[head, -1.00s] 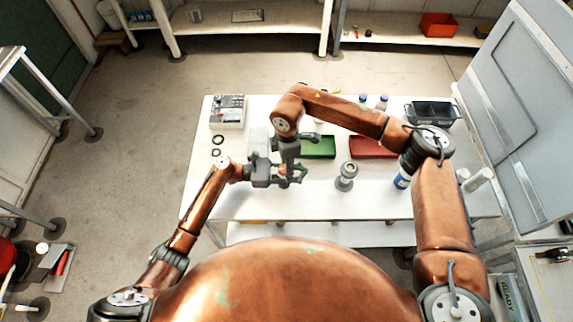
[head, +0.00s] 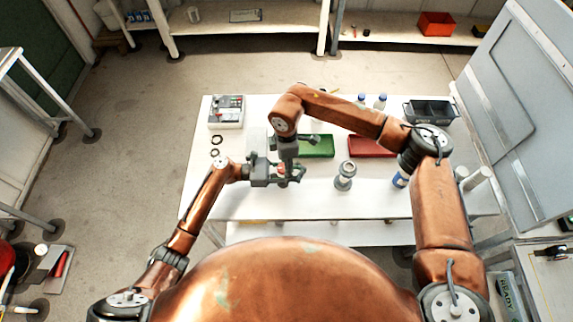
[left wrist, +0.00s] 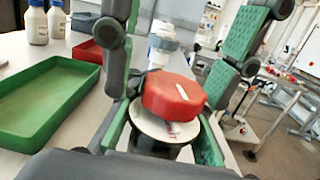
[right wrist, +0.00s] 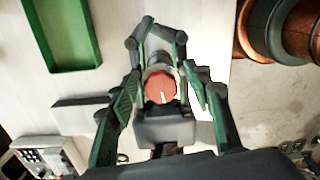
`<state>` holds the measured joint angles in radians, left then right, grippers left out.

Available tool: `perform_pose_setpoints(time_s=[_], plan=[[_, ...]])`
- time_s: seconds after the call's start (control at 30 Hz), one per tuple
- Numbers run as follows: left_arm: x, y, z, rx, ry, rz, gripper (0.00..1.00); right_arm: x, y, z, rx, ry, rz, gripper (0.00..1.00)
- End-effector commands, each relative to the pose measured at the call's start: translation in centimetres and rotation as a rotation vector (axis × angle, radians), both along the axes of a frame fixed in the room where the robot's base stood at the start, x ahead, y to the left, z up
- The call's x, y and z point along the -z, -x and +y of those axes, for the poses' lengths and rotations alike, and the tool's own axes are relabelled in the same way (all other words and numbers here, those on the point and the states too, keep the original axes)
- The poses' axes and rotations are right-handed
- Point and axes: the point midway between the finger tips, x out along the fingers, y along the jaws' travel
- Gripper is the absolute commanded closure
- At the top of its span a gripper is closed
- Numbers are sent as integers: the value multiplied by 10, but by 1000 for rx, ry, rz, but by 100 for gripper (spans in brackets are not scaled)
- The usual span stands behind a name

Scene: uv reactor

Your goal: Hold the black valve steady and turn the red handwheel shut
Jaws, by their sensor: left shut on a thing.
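The red handwheel (left wrist: 173,95) sits on top of the black valve (left wrist: 158,147), above a pale disc with print on it. It also shows in the right wrist view (right wrist: 160,87). My left gripper (head: 290,174) is shut on the black valve, its green-padded fingers on either side of the body below the wheel. My right gripper (right wrist: 167,75) points down from above, its fingers open on both sides of the red handwheel with gaps visible beside it. In the head view the grippers hide most of the valve.
A green tray (head: 318,147) and a red tray (head: 370,147) lie behind the grippers on the white table (head: 235,203). A grey flanged fitting (head: 344,176) stands to the right. Bottles (head: 380,101), a dark bin (head: 430,111) and a control box (head: 227,112) stand around the edges.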

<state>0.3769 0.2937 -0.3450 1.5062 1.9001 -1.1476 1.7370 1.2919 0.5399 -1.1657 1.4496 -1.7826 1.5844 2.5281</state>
Motion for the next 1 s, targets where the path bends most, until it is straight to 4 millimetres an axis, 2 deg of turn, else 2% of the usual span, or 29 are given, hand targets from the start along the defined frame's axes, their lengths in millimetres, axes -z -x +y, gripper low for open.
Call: perform_pose_setpoints(time_s=[0.27, 0.37, 0.47, 0.8, 1.0], plan=[[0, 1, -1, 2, 1, 0, 100, -2, -1, 1, -1, -2, -3, 53], [0, 1, -1, 2, 1, 0, 100, -9, -1, 1, -1, -4, -3, 53], [0, 1, -1, 3, 1, 0, 100, -23, -1, 2, -2, -4, -5, 53], [0, 1, -1, 3, 1, 1, 100, -92, -2, 2, 0, -3, -4, 53], [0, 1, -1, 3, 1, 1, 100, -115, -1, 1, 0, -1, -2, 53]])
